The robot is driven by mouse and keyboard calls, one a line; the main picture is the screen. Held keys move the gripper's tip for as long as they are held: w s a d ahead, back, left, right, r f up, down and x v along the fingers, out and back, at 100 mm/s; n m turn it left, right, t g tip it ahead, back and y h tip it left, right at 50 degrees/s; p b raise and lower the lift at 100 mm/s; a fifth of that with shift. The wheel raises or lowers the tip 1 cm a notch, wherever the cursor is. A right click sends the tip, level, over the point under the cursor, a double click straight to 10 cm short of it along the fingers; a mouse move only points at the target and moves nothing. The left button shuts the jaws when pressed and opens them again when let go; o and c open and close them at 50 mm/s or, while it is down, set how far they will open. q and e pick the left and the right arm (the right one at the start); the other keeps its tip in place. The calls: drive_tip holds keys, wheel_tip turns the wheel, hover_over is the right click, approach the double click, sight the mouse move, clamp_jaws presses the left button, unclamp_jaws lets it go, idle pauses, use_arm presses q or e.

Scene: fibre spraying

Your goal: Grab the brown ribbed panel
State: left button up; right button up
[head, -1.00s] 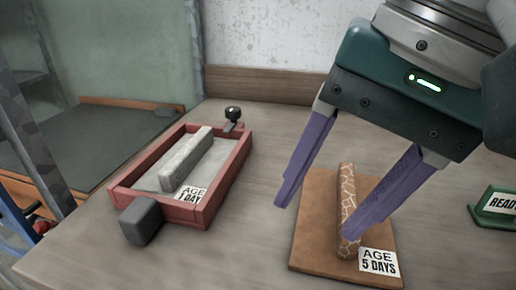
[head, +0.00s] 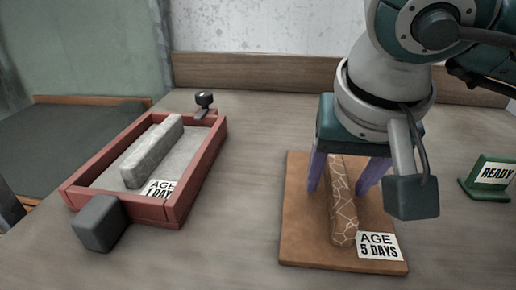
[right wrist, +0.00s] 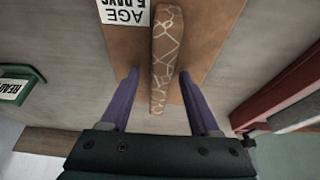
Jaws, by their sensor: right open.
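The brown panel (head: 342,215) is a narrow bar with pale net-like lines. It lies on a flat brown board (head: 300,240) beside a white label reading "AGE 5 DAYS" (head: 379,246). My right gripper (head: 338,188) is open above the far part of the bar, with one purple finger on each side. The right wrist view also shows the bar (right wrist: 164,50) between the spread fingers (right wrist: 160,73), with gaps on both sides. The gripper's body hides the bar's far end in the head view. My left gripper is out of view.
A red-walled tray (head: 198,168) at the left holds a grey bar (head: 152,152) and a label reading "AGE 1 DAY". A dark grey block (head: 98,228) is at its near corner. A green "READY" sign (head: 487,178) stands at the right. The table between tray and board is clear.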

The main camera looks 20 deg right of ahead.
drive_tip(key=shift+f, duration=0.1)
drive_tip(key=shift+c, duration=0.2)
clamp_jaws()
drive_tip(key=shift+w, duration=0.1)
idle(1.1)
